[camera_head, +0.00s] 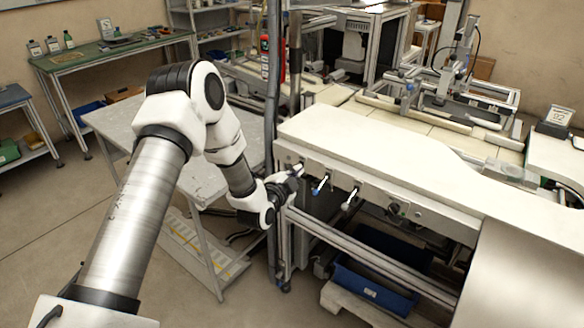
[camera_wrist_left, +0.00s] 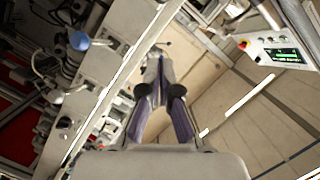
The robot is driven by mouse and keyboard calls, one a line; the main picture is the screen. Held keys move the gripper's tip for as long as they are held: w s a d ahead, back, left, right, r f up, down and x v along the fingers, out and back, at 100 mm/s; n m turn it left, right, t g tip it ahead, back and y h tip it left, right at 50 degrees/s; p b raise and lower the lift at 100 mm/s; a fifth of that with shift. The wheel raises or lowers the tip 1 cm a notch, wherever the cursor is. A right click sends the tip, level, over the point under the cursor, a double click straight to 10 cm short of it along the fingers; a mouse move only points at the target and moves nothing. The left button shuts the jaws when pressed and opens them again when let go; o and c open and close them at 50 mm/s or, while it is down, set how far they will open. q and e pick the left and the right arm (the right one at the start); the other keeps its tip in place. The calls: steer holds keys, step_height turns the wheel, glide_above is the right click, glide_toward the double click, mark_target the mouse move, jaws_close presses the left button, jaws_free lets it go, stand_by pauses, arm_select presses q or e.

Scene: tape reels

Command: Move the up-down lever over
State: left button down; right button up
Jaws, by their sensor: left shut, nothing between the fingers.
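My left gripper (camera_head: 297,171) is at the left end of the front panel of a long white-topped machine (camera_head: 370,150). Its fingers are shut and empty; they also show in the left wrist view (camera_wrist_left: 158,62). A pale-handled lever (camera_head: 350,199) stands further right. I cannot tell which one is the up-down lever. Whatever is directly behind the fingertips is hidden. My right gripper is not in view.
A black knob (camera_head: 396,209) sits further right on the panel. A grey table (camera_head: 150,125) stands left of the machine, behind my arm. A blue crate (camera_head: 370,288) is below the machine. A control box with a green display (camera_wrist_left: 280,52) shows in the left wrist view.

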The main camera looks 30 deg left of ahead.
arm_select(q)
steer(key=w+a+f, duration=0.1)
steer(key=w+a, duration=0.1)
steer(key=w+a+f+p, duration=0.1)
steer(key=f, duration=0.1)
steer(key=shift+w+a, duration=0.35)
